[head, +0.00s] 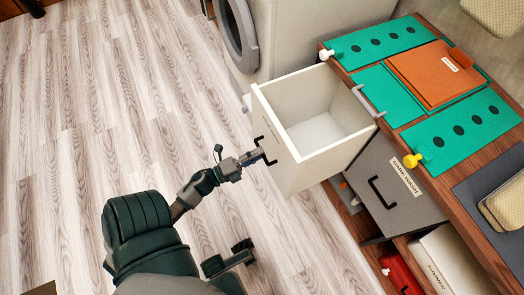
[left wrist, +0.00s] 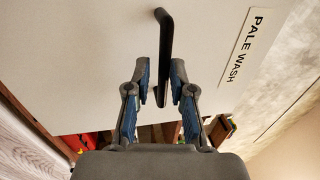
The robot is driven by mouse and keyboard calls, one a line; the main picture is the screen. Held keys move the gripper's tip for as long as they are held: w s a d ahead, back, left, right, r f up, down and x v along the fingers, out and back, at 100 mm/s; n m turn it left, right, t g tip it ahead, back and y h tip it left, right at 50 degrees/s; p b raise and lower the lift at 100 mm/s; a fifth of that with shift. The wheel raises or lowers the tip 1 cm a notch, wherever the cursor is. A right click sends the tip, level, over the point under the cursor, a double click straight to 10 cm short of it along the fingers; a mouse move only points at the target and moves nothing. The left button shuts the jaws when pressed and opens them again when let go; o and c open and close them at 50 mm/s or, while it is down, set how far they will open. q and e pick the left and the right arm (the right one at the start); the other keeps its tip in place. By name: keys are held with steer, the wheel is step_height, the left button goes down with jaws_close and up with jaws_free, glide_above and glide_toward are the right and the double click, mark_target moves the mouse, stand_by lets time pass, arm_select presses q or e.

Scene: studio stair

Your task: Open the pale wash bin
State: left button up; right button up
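The pale wash bin (head: 305,165) is a cream open-topped box in the head view. It stands out from the cabinet front, its empty inside showing. Its front carries a black bar handle (head: 265,150). In the left wrist view the white bin front (left wrist: 80,60) fills much of the picture, with a PALE WASH label (left wrist: 246,46). My left gripper (head: 256,156) is at the handle. In the wrist view its two blue-padded fingers (left wrist: 162,75) stand either side of the handle bar (left wrist: 165,50), with narrow gaps showing.
A grey dark-wash bin (head: 400,190) sits beside the pale one. The wooden counter (head: 440,190) above carries green mats and an orange folder (head: 435,72). A white washing machine (head: 300,30) stands behind. The wood-look floor (head: 90,100) at left is clear.

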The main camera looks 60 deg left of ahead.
arm_select(q)
steer(key=d+v, duration=0.1)
steer(key=v, duration=0.9)
steer(key=shift+s+a, duration=0.15)
steer(key=shift+a, duration=0.1)
